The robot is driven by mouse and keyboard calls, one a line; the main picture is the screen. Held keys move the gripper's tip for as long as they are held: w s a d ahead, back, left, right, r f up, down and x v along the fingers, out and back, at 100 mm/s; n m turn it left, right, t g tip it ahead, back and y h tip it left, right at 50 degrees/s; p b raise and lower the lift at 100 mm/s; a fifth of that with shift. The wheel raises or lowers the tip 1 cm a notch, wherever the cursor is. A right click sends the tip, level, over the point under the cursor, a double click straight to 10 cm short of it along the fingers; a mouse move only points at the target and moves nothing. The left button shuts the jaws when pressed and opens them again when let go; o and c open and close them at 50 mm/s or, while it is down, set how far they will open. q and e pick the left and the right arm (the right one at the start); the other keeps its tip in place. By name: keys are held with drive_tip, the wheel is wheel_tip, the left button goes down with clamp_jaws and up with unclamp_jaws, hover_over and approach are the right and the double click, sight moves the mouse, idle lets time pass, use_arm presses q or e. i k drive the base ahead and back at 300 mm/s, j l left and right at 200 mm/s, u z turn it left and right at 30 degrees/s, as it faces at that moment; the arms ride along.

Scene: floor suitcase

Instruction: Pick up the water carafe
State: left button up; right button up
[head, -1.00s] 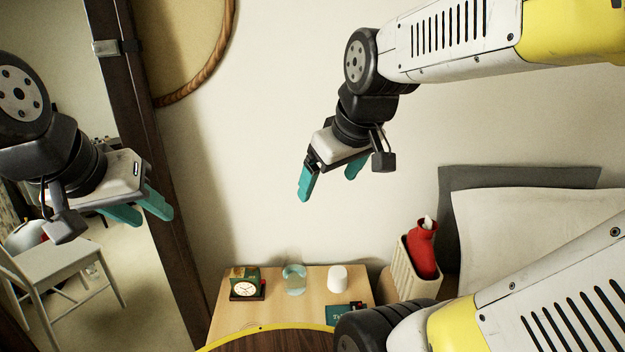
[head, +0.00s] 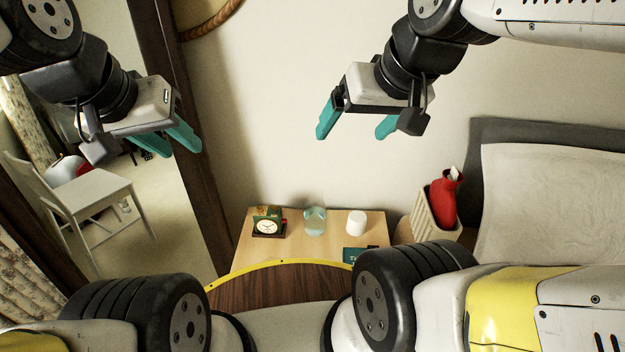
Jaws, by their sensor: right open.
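The water carafe (head: 315,221) is a clear glass vessel with pale bluish water in it. It stands upright on the light wooden bedside table (head: 286,254), between a clock and a white cup-like object. My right gripper (head: 351,136) is open and empty, with teal fingers, above the carafe and slightly to its right in the picture. My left gripper (head: 184,153) is up to the left of the carafe, in front of the door frame. Its teal fingers are apart with nothing between them. Neither gripper touches the carafe.
The clock (head: 268,227) is close left of the carafe and the white object (head: 356,222) close right. A dark green booklet (head: 358,255) lies near the table's front right. A cream basket with a red bottle (head: 444,200) stands right, beside the bed (head: 545,200). A white chair (head: 95,195) shows at left.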

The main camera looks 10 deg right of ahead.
sight(315, 211)
drive_tip(key=k+u, duration=0.1)
drive_tip(key=i+j+z, duration=0.1)
drive_tip(key=j, duration=0.85)
drive_tip(key=j+z, duration=0.15)
drive_tip(key=j, duration=0.8)
drive_tip(key=i+j+z, duration=0.1)
drive_tip(key=z, duration=1.6)
drive_tip(key=i+j, duration=0.1)
drive_tip(key=j+z, duration=0.05)
drive_tip(key=j, duration=0.05)
